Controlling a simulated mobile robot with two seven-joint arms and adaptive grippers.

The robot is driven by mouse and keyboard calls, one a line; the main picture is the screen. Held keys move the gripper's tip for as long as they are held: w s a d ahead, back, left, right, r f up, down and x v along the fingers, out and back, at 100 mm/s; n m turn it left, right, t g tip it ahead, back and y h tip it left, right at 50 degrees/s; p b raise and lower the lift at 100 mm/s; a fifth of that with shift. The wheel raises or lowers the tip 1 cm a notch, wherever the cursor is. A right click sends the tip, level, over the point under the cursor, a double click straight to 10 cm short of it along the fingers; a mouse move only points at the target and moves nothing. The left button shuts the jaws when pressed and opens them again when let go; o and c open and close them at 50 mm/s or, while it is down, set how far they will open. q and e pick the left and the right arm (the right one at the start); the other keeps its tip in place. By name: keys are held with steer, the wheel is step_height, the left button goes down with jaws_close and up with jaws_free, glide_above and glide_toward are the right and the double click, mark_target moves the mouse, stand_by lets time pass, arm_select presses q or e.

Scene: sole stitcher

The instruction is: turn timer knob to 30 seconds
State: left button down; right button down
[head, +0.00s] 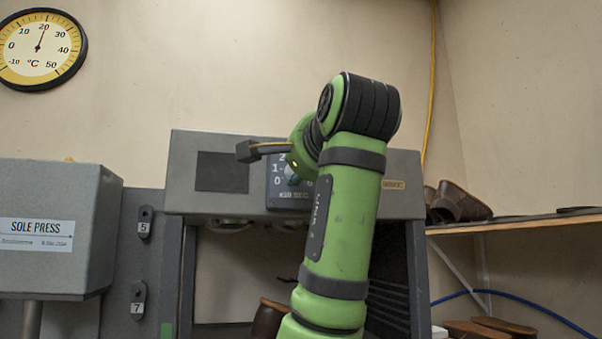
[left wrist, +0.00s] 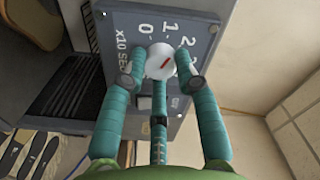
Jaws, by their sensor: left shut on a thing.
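The white timer knob (left wrist: 158,56) with a red mark sits on a grey dial panel (left wrist: 118,40) in the left wrist view. The teal fingers of my left gripper (left wrist: 161,66) are closed around the knob from both sides, and a third finger lies below it. The red mark slants toward the upper right, roughly toward the 1 and 2 labels; its exact setting cannot be told. In the head view the dial panel (head: 276,194) shows 0, 1, 2 and an "x10 SEC" label, while my left arm and gripper (head: 292,174) hide the knob and the panel's right part.
The grey stitcher housing (head: 220,172) carries the panel. A grey sole press (head: 55,225) stands at the left. A wooden shelf (head: 530,224) with brown shoes (head: 460,203) is at the right. A round thermometer (head: 40,48) hangs on the wall.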

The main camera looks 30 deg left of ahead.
arm_select(q)
steer(key=shift+s+a+r+m+b, duration=0.15)
steer(key=shift+m+b, duration=0.7)
steer(key=shift+m, duration=2.3)
steer(key=shift+w+d+r+m+b, duration=0.1)
steer(key=shift+m+b, duration=0.7)
steer(key=shift+m, duration=2.35)
steer(key=c, duration=1.1)
jaws_free()
steer(key=shift+o, duration=0.9)
steer(key=shift+a, duration=0.1)
steer(key=v, duration=1.1)
steer(key=shift+s, duration=0.2)
